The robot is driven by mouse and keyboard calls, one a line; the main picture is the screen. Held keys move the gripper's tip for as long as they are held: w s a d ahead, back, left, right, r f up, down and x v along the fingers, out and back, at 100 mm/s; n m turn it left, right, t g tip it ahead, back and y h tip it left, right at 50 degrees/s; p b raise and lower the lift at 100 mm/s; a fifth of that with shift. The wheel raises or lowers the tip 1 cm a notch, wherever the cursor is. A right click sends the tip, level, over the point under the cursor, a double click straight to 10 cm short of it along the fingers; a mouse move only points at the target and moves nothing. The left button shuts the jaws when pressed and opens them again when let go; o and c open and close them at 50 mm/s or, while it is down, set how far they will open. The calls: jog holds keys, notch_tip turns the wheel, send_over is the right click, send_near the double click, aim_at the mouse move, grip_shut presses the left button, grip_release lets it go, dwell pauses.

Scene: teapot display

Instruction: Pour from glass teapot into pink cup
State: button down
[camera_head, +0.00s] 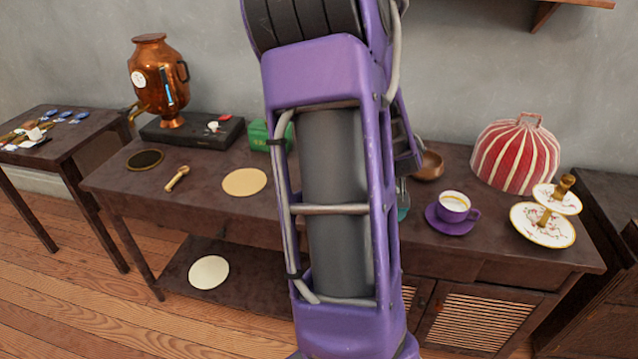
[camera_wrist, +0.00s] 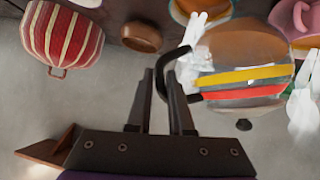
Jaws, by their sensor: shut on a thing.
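The glass teapot (camera_wrist: 243,65) shows in the wrist view, with brown contents, a yellow and a red band, a black handle (camera_wrist: 181,50) and a dark knob (camera_wrist: 243,124). My gripper (camera_wrist: 160,82) is shut on the handle, and the pot is to the right of the fingers. A pink cup (camera_wrist: 290,20) shows in part at the top right corner of the wrist view, beyond the pot.
On the dark table (camera_head: 212,185), a purple cup (camera_head: 454,206) on its saucer, a copper bowl (camera_head: 428,164), a striped tea cosy (camera_head: 516,153) and a tiered plate stand (camera_head: 543,224) are at the right. A copper samovar (camera_head: 158,85) stands at the left. Pale, unclear shapes flank the teapot.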

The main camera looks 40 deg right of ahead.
jog(key=shift+s+d+f+m+t, duration=0.25)
jog(key=shift+s+d+m+t, duration=0.05)
jog(key=shift+s+d, duration=0.1)
jog(key=shift+s+d+y, duration=0.1)
jog(key=shift+y, duration=0.2)
jog(key=shift+s+d+f+m+t+y+p, duration=0.4)
jog(key=shift+s+d+f+m+t+p, duration=0.25)
jog(key=shift+s+d+m+t+p, duration=0.25)
jog(key=shift+a, duration=0.15)
